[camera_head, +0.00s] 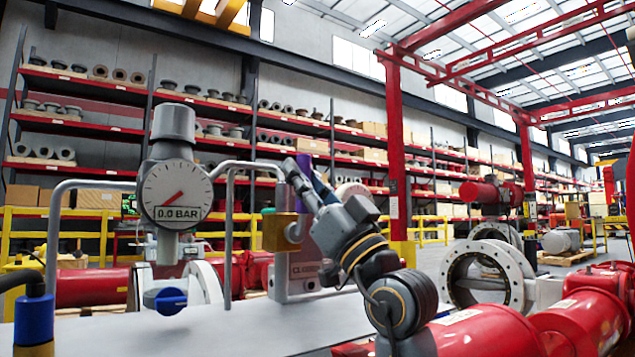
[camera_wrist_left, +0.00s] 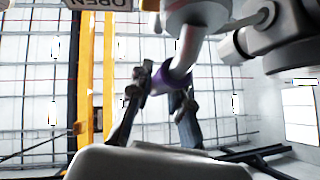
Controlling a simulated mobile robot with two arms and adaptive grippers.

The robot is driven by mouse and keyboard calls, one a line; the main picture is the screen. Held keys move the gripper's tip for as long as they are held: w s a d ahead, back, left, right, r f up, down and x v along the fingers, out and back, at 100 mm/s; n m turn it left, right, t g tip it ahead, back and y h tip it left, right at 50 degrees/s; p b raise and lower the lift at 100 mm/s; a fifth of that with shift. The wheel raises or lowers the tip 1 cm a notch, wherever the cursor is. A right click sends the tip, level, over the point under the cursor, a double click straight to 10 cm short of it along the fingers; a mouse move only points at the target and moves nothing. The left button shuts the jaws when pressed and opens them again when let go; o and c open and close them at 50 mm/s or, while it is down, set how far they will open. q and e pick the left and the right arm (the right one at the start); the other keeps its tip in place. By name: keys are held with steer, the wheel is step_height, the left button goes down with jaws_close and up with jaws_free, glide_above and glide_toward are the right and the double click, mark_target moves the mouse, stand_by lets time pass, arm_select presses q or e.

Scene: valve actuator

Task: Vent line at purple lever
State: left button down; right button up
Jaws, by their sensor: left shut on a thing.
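The purple lever (camera_head: 322,183) stands up at the middle of the piping in the head view, partly hidden by my left gripper (camera_head: 297,180). In the left wrist view its purple grip (camera_wrist_left: 168,80) lies between the two dark fingers of my left gripper (camera_wrist_left: 160,98), which is shut on it. A plate with letters starting "CL" (camera_head: 303,271) is below the lever, partly covered by my arm. A round gauge (camera_head: 174,192) to the left reads 0.0 BAR. An upside-down "OPEN" sign (camera_wrist_left: 100,4) shows at the top of the wrist view. My right gripper is not in view.
Thin grey pipes rise around the gauge, near my left gripper. A blue knob (camera_head: 166,299) sits below the gauge, and a brass-coloured block (camera_head: 281,231) is beside the lever. A white flange (camera_head: 487,277) and red pipes (camera_head: 590,318) stand to the right. Shelves fill the background.

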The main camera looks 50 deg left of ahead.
arm_select(q)
steer(key=shift+f, duration=0.15)
steer(key=c, duration=1.2)
jaws_free()
steer(key=shift+w+d+f, duration=0.15)
steer(key=shift+d+f, duration=0.15)
steer(key=shift+d, duration=0.05)
steer(key=w+d+f, duration=0.2)
steer(key=d+f, duration=0.1)
steer(key=d, duration=1.1)
steer(key=shift+w+d, duration=0.2)
steer(key=shift+d, duration=0.15)
